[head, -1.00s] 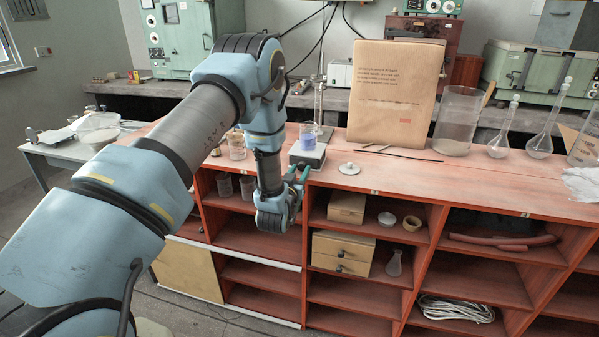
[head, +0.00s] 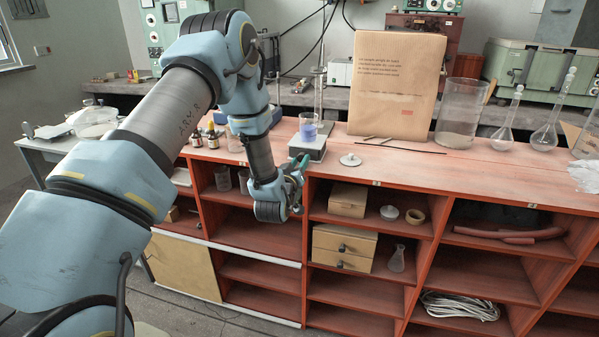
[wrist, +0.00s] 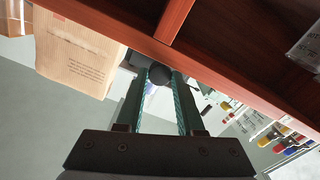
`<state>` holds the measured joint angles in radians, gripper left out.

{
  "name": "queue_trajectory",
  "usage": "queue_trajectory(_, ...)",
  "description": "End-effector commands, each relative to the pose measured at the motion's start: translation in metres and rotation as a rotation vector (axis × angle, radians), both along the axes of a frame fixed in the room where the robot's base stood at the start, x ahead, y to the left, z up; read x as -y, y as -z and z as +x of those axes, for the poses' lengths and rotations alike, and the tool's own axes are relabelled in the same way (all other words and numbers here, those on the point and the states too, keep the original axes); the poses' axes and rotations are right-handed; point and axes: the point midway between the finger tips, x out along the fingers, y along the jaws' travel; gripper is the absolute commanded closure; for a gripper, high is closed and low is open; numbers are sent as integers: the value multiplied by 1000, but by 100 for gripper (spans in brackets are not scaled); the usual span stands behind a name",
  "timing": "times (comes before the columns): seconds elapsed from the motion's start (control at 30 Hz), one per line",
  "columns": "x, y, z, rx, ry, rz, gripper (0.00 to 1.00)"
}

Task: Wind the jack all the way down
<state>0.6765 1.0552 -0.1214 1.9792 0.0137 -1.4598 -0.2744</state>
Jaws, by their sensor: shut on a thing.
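The lab jack (head: 306,150) is a small grey block near the front edge of the red bench top. A glass beaker (head: 308,128) with blue liquid stands upright on it. My gripper (head: 302,162) is at the jack's front, by the bench edge. In the wrist view, its green fingers (wrist: 160,76) are shut on a dark round knob (wrist: 158,75), seen end-on between the fingertips. The jack's body is mostly hidden behind the knob and fingers there. How high the jack's top stands is hard to tell.
A paper package (head: 395,85) stands behind the jack to the right. A white lid (head: 351,160) lies close on the right. Small bottles (head: 212,135) and a beaker (head: 234,140) stand to the left. Open shelves (head: 340,245) lie below the bench edge.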

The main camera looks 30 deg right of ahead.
Motion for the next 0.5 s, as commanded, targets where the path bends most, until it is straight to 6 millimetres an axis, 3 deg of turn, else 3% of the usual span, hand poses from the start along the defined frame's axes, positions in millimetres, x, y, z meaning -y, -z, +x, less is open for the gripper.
queue_trajectory(0.47, -1, 0, 0, -64, 0, -66, 100)
queue_trajectory(0.5, -1, 0, 0, -64, 0, -66, 60)
